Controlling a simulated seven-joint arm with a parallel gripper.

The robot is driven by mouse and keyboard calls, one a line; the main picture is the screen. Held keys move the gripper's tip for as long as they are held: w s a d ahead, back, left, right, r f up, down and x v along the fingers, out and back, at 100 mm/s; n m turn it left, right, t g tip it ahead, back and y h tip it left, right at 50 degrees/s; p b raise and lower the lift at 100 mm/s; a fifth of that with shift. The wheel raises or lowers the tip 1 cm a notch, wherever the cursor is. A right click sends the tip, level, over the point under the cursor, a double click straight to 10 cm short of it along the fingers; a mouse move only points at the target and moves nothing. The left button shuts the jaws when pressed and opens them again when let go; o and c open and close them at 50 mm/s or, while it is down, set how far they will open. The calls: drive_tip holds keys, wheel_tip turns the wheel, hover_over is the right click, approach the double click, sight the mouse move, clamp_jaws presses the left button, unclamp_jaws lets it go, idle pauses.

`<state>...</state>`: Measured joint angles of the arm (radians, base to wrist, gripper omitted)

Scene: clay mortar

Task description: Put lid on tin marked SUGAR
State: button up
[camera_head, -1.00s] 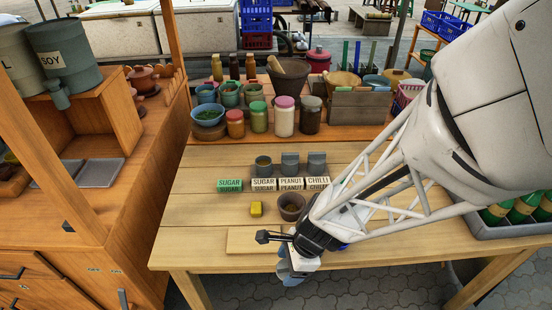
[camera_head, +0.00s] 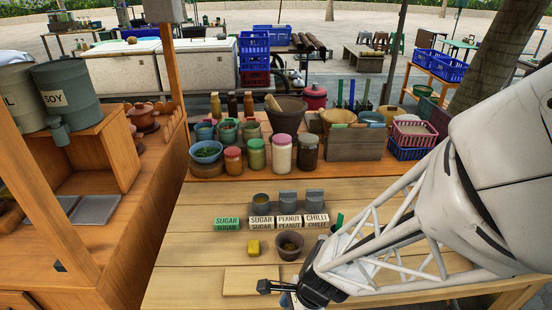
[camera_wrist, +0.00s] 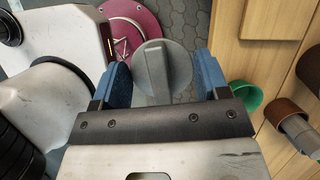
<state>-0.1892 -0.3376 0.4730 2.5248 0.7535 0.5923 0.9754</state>
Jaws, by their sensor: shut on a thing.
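My gripper (camera_wrist: 162,74) is shut on a round grey lid (camera_wrist: 160,68) with a raised bar handle, held between the blue fingers in the wrist view. In the head view the gripper is low at the bottom edge and mostly cut off, near the table's front. The open grey tin (camera_head: 262,203) stands behind a white SUGAR label (camera_head: 262,222) and has no lid on it. To its right, two similar tins (camera_head: 288,199) (camera_head: 315,198) look lidded, behind PEANUT and CHILLI labels. A green SUGAR block (camera_head: 227,223) is at the left of the row.
A wooden board (camera_head: 250,281) lies near the front edge. Jars (camera_head: 281,153) and a mortar (camera_head: 287,116) stand behind. A green cup (camera_wrist: 245,100) shows at the right.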

drive_tip(key=shift+w, duration=0.1)
drive_tip(key=w+a+r, duration=0.2)
drive_tip(key=w, duration=1.2)
drive_tip(key=w+a+r+m, duration=0.1)
drive_tip(key=w+a+r, duration=0.1)
drive_tip(key=w, duration=1.2)
drive_tip(key=w+a+r, duration=0.2)
drive_tip(key=w+a, duration=0.1)
drive_tip(key=w, duration=1.1)
drive_tip(key=shift+w+t, duration=0.3)
drive_tip(key=shift+w, duration=0.1)
drive_tip(key=shift+f, duration=0.2)
drive_tip(key=shift+f, duration=2.2)
drive_tip(key=shift+f, duration=0.5)
drive_tip(key=o, duration=1)
